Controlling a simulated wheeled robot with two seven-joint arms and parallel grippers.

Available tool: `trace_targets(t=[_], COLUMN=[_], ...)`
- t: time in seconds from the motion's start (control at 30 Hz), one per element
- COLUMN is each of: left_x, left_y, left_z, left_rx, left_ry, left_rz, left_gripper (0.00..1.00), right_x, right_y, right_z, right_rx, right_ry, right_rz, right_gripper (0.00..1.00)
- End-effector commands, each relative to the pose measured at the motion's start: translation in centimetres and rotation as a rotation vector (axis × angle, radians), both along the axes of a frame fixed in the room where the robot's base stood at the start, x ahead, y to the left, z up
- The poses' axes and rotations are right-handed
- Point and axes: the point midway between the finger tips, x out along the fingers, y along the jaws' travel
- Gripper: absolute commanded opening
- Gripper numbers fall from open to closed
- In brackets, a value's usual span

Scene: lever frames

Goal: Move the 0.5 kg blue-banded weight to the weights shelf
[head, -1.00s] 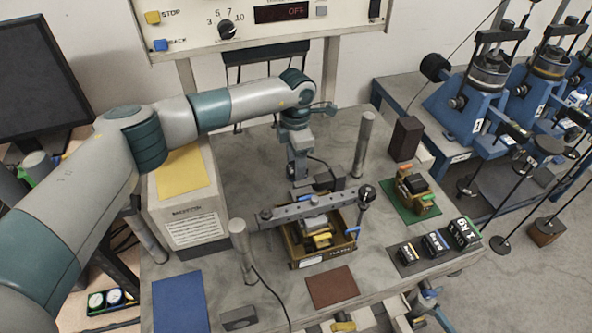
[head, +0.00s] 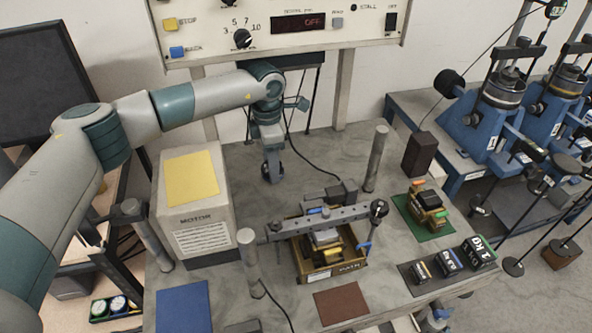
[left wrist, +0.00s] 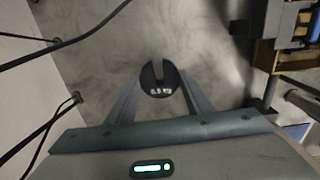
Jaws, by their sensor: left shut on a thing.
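In the head view the left gripper (head: 271,176) points down over the rear of the grey bench, behind and apart from the metal beam. The weight is small and dark there. Round weights with pale tops stand in a green-edged tray (head: 97,318) low at the left, beside the bench. I cannot tell surely whether that is the weights shelf. My right gripper is not in view.
The motor box (head: 196,250) with a yellow sheet stands left of the gripper. The beam (head: 315,222) crosses above a wooden tray (head: 343,270) between two posts. Marked blocks (head: 449,260) stand at the bench's right. Loose cables lie near the gripper in the wrist view.

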Motion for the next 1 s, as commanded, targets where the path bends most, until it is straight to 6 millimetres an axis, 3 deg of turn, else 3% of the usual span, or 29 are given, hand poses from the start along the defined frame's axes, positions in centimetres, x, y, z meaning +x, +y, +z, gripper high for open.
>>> trace_targets(t=[0.1,0.5,1.0], left_x=[0.6,2.0,3.7], left_y=[3.6,14.8,28.4], left_z=[-0.2,-0.2,0.0], left_rx=[0.0,-0.001,-0.001], left_ry=[-0.003,-0.003,-0.003], left_rz=[0.005,0.004,0.006], left_gripper=[0.03,0.03,0.03], right_x=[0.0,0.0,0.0], right_y=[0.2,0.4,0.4], right_z=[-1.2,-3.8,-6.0], right_rx=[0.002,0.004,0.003], right_ry=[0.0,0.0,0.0], right_rz=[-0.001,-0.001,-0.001], right_gripper=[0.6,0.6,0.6])
